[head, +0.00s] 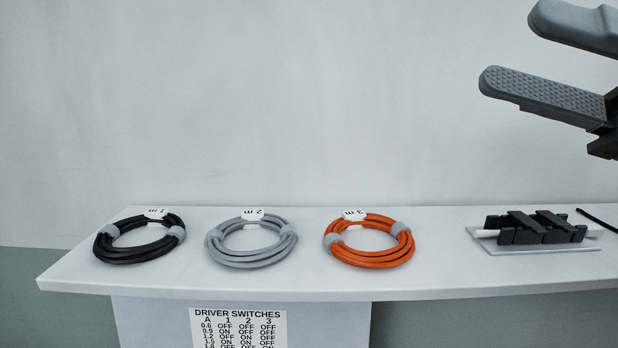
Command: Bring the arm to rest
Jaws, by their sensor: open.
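My gripper (520,58) is at the upper right of the head view, with its two grey fingers spread well apart. The lower finger shows a textured pad. Nothing is between the fingers. The gripper is raised above the level of the white shelf (300,290), against the bare wall. The rest of my arm is outside the picture on the right.
On the shelf lie a black cable coil (123,257), a grey coil (250,259) and an orange coil (372,259), each tagged. A black clamped device (530,232) sits on a plate at right. A driver-switch chart (238,330) hangs below.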

